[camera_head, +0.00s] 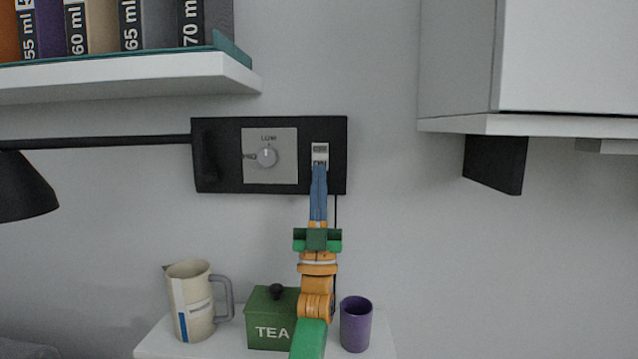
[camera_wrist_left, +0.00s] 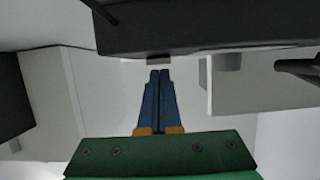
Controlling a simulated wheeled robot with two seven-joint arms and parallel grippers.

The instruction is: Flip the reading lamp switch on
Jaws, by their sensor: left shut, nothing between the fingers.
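The reading lamp's black wall panel (camera_head: 220,160) carries a grey plate with a round dial (camera_head: 267,157) and, to its right, a small light-coloured switch (camera_head: 320,150). The lamp's black shade (camera_head: 24,188) hangs at the left on a dark arm (camera_head: 95,142). My left gripper (camera_head: 319,168) is shut and empty, its blue fingertips at the lower edge of the switch. I cannot tell whether they touch it. In the left wrist view the fingers (camera_wrist_left: 160,74) lie together just below the panel (camera_wrist_left: 200,25). The fingertips partly hide the switch's lower part. My right gripper is not in view.
Below the panel, a white surface (camera_head: 150,344) holds a cream jug (camera_head: 190,300), a green TEA box (camera_head: 268,315) and a purple cup (camera_head: 355,325). A shelf (camera_head: 130,75) with books is at upper left. A white cabinet (camera_head: 560,60) is at upper right, with a dark bracket (camera_head: 495,163) beneath.

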